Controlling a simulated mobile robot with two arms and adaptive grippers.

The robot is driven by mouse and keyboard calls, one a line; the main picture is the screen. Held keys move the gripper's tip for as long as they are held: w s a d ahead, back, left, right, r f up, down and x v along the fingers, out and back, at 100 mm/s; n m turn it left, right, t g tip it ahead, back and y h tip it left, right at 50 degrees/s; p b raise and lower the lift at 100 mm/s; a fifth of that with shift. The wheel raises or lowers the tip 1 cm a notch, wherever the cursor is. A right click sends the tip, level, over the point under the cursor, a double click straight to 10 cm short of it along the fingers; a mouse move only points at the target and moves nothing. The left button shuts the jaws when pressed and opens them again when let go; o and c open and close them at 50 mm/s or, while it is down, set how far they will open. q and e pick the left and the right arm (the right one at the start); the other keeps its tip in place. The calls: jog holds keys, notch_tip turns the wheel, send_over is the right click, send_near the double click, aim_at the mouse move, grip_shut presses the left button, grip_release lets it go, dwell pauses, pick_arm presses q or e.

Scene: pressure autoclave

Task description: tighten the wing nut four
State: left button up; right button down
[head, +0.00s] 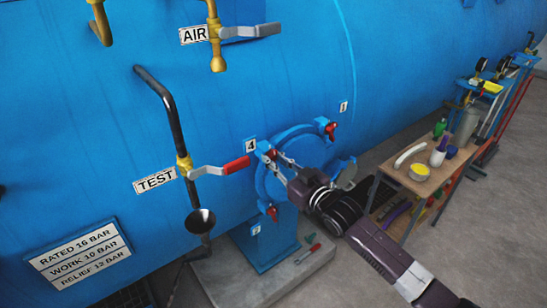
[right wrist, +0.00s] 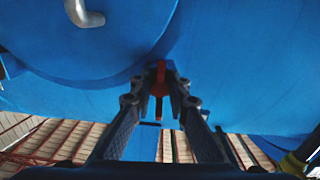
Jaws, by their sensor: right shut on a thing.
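Wing nut four (head: 269,153) is red and sits at the upper left rim of the round blue hatch, beside the label 4 (head: 250,144). My right gripper (head: 275,159) reaches it from the lower right, its fingers shut on the nut and partly hiding it. In the right wrist view the red wing nut (right wrist: 160,74) stands between the fingertips of my right gripper (right wrist: 161,90). The hatch cover (head: 268,185) is partly hidden behind my right arm. My left gripper is not in view.
Other red wing nuts show at the hatch's upper right (head: 331,129) and bottom (head: 272,211). The red-tipped TEST valve lever (head: 235,165) points at the hatch, close left of my right gripper. A wooden cart (head: 425,178) with bottles stands at the right, near my right arm.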

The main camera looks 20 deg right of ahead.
jog(key=shift+m, duration=0.4)
jog(key=c, duration=1.8)
grip_release()
jog(key=shift+c, duration=0.2)
jog(key=shift+s+d+f, duration=0.1)
jog(key=shift+s+d, duration=0.05)
jog(key=shift+s, duration=0.4)
jog(key=v, duration=1.1)
